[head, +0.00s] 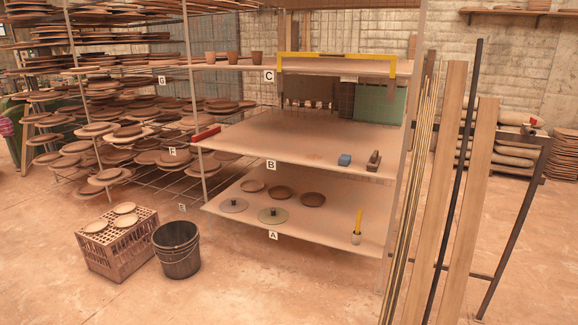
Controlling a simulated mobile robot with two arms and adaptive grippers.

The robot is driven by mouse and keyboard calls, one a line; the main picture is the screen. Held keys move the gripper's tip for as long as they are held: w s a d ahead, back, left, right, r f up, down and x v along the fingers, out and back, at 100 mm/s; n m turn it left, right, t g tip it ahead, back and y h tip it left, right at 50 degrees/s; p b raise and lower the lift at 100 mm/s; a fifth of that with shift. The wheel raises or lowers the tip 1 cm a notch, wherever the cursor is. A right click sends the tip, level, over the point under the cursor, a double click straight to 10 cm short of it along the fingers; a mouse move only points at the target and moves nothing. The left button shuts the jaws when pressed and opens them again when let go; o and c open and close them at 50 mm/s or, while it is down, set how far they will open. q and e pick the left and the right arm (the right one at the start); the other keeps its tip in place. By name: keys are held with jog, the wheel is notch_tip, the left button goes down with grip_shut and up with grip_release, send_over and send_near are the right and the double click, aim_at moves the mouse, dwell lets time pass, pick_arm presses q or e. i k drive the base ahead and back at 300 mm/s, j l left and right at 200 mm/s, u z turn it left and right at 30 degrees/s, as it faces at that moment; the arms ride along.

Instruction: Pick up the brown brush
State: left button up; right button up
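A small brown, dark-topped object (374,160), which looks like the brown brush, rests on the middle shelf (290,135) marked B, near its front right corner. A small blue block (345,159) lies just left of it, with a gap between them. A brush-like tool with a yellow handle (358,222) stands upright on the lower shelf (325,230) marked A. Neither of my grippers shows in the head view.
Upright wooden planks (448,180) and thin rods stand right of the rack. A dark bucket (177,250) and a crate (116,250) with plates stand on the floor at left. Open floor lies in front. A red object (206,134) sits at shelf B's left edge.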

aim_at(373, 164)
jog(key=i, duration=2.1)
